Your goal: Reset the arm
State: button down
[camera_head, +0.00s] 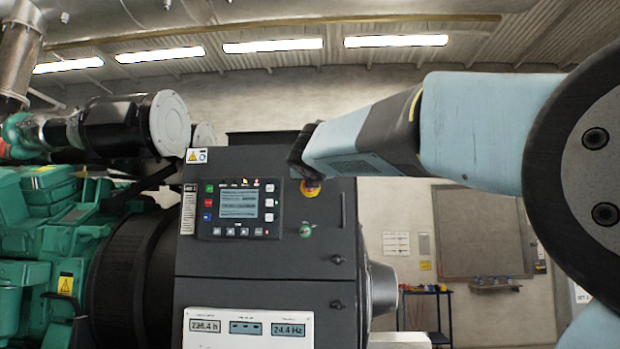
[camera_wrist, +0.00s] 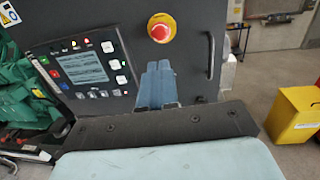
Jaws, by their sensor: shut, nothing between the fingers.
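My arm reaches in from the right in the head view. Its dark wrist end (camera_head: 303,150) is in front of the upper right of the control cabinet (camera_head: 262,270). In the wrist view my gripper (camera_wrist: 158,66) has its two blue-grey fingers together, with nothing between them. They point at the dark cabinet face, just below the red emergency stop button (camera_wrist: 161,28) in the picture. I cannot tell whether they touch the face. In the head view the button's yellow surround (camera_head: 311,188) shows just below my wrist, which partly covers it.
The control panel with a lit screen (camera_head: 240,204) is left of my wrist, and a key switch (camera_head: 306,230) is below it. A green engine (camera_head: 40,215) stands at left. A cabinet handle (camera_wrist: 210,55) and a yellow bin (camera_wrist: 293,115) are at right. Open floor lies before the bin.

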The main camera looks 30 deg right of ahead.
jog(key=s+a+f+m+g+y, duration=0.2)
jog(key=s+f+m, duration=0.6)
jog(key=f, duration=0.6)
jog(key=s+a+f+m+g+y, duration=0.3)
jog(key=s+a+f+m+g, duration=0.2)
jog(key=s+f+m, duration=0.3)
jog(key=s+a+f+m+g+y, duration=0.2)
jog(key=s+f+m, duration=0.7)
jog(key=f+m, duration=0.6)
notch_tip(320, 180, down, 7)
jog(key=shift+a+r+g, duration=0.1)
jog(key=shift+a+g, duration=0.6)
jog(key=shift+g, duration=0.3)
